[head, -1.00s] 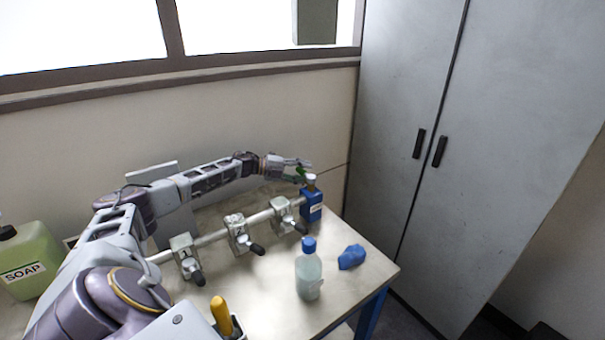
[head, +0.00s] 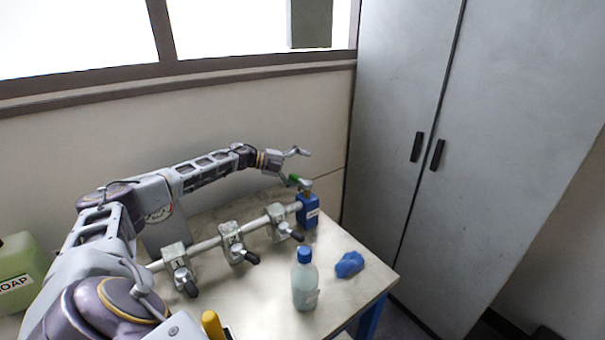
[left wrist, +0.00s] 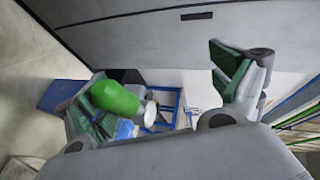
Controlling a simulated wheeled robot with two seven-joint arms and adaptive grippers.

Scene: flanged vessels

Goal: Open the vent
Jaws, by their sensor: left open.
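A blue block (head: 308,211) stands at the far right end of the metal pipe (head: 205,246), with a small metal fitting (head: 306,187) on top. In the left wrist view a bright green rounded handle (left wrist: 115,98) with a pale metal end (left wrist: 150,113) lies close to one finger of my left gripper. I cannot tell whether they touch. My left gripper (head: 306,168) is open, its fingers wide apart, just above and beside the fitting. Both fingers, with green pads, also show in the left wrist view (left wrist: 160,90). My right gripper is out of view.
Several clamp-like fittings with black levers (head: 236,245) sit along the pipe. A clear bottle with a blue cap (head: 305,281) and a blue crumpled item (head: 349,264) stand near the front right table edge. A green soap jug (head: 22,272) is at left; grey cabinets (head: 470,150) are at right.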

